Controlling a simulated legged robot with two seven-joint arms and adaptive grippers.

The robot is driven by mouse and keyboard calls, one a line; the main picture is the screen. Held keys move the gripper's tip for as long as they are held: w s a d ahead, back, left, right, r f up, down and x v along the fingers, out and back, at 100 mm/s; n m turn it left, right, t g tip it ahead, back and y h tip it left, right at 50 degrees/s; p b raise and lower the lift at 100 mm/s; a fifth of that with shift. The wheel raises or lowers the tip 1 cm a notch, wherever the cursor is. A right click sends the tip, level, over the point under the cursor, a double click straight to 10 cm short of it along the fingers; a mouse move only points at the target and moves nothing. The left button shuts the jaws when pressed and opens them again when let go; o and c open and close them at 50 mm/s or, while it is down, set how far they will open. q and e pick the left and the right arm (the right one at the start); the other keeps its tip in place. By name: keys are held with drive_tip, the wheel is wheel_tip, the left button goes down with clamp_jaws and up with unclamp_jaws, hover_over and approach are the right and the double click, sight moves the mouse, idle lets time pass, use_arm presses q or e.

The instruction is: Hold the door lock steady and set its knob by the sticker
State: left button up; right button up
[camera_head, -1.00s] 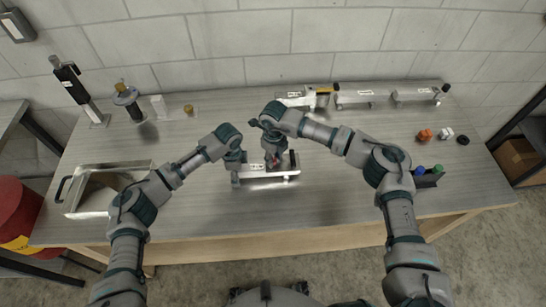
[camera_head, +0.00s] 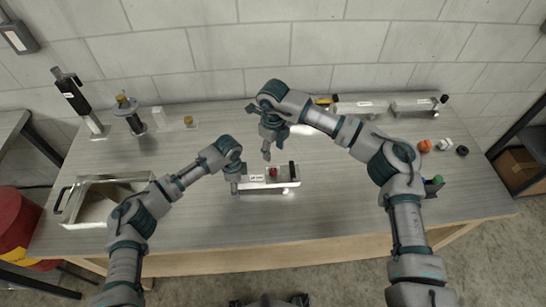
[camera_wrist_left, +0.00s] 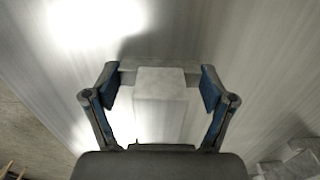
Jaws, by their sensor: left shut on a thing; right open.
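The sticker's marking is too small to read.
A metal tray (camera_head: 105,182) sits at the left. Black tools (camera_head: 70,90) stand at the back left. Other metal fixtures (camera_head: 415,104) line the back right, partly behind my right arm. Orange, white and black knobs (camera_head: 425,146) lie at the right. The bench front is clear.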

idle(0.4)
use_arm(q)
drive_tip(key=o, duration=1.3)
drive_tip(key=shift+r, duration=0.1)
